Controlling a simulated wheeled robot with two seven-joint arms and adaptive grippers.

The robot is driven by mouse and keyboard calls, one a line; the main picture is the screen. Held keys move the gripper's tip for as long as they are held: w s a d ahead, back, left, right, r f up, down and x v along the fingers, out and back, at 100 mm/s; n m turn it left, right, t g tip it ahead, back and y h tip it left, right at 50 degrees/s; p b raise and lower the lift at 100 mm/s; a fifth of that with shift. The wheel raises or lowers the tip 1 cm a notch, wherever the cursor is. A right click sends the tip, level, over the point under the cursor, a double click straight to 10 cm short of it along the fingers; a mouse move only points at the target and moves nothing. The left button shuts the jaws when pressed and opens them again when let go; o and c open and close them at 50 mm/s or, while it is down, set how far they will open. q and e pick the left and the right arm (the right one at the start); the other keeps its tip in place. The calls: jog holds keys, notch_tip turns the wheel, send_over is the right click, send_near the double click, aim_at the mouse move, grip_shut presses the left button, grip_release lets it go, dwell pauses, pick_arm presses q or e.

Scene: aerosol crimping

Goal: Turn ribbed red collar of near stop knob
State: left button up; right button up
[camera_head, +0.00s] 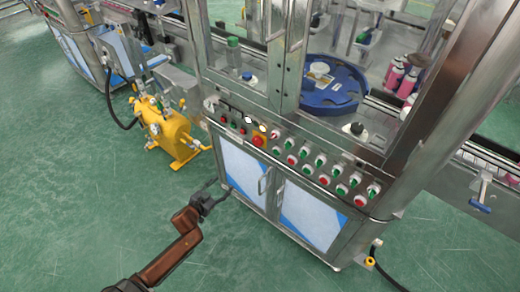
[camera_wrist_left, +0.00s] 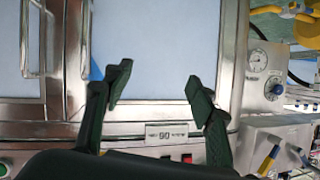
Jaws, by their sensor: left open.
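A red stop knob (camera_head: 258,141) on a yellow plate sits near the left end of the sloped control panel on the machine's front. Its collar ribs are too small to make out. My left gripper (camera_head: 213,192) is open and empty, in front of the cabinet's left edge, below and to the left of the knob and apart from it. In the left wrist view my open left gripper (camera_wrist_left: 160,88) has its two dark fingers spread before a pale cabinet door (camera_wrist_left: 160,45). The stop knob cannot be made out there. My right gripper is not in view.
The panel holds several green, red and white knobs (camera_head: 323,180). Bar handles (camera_head: 263,181) stick out from the cabinet doors. A yellow pump (camera_head: 171,137) stands on the floor at left. A gauge (camera_wrist_left: 258,60) shows at right in the wrist view. Green floor (camera_head: 80,190) is free at left.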

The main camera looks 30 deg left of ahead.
pick_arm(q)
jog(key=w+d+r+m+t+h+b, duration=0.1)
jog(key=w+d+r+t, duration=0.15)
jog(key=r, duration=0.35)
jog(key=w+d+r+t+h+b, duration=0.1)
jog(key=w+d+r+b, duration=0.15)
jog(key=r, duration=0.45)
jog(key=m+t+h, duration=0.1)
send_near(255, 144)
jog(key=w, duration=0.1)
jog(key=w+b, duration=0.1)
jog(key=w, duration=0.1)
jog(key=w+b, duration=0.1)
jog(key=w, duration=0.1)
jog(key=w+d+b, duration=0.1)
jog(key=w, duration=0.2)
jog(key=shift+w, duration=0.15)
jog(key=shift+w+r, duration=0.15)
jog(key=shift+w, duration=0.15)
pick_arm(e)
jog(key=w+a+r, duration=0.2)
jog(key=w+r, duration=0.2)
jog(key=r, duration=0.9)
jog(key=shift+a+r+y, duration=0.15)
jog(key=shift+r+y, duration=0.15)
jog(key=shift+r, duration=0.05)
pick_arm(q)
jog(key=shift+c, duration=0.5)
